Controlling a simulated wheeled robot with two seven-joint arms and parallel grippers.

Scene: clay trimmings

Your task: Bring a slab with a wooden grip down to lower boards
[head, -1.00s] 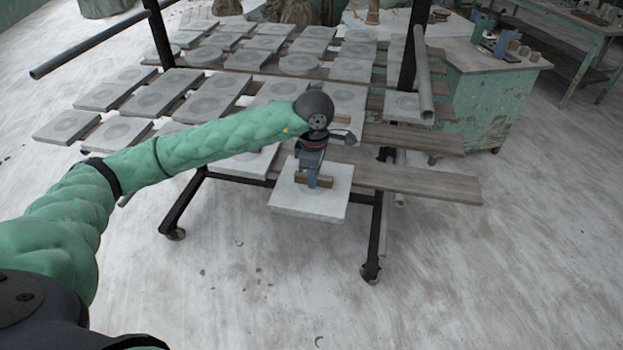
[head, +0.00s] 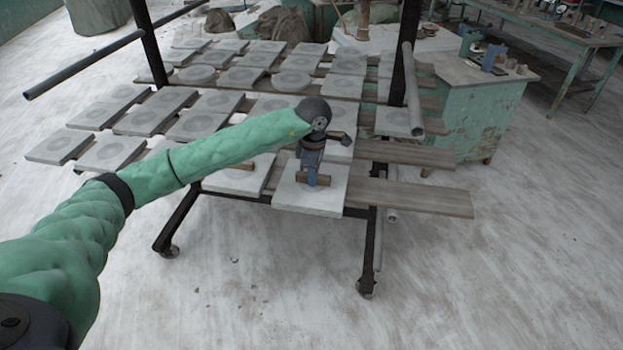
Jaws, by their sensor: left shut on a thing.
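A pale grey square slab (head: 292,194) with a short wooden grip (head: 326,180) on top is at the front of the rack in the head view. My left gripper (head: 311,180) is shut on the wooden grip, from above. The slab looks about level and overlaps the lower boards (head: 425,198) at their front. I cannot tell whether its underside touches them. My arm and wrist hide part of the slabs behind. My right gripper is not in view.
Several other grey slabs fill the rack boards; one (head: 240,179) lies close left of the held slab. Dark rack posts (head: 398,88) and a grey pipe (head: 412,90) rise behind. The lower boards are bare to the right. A green cabinet (head: 465,115) stands at the right.

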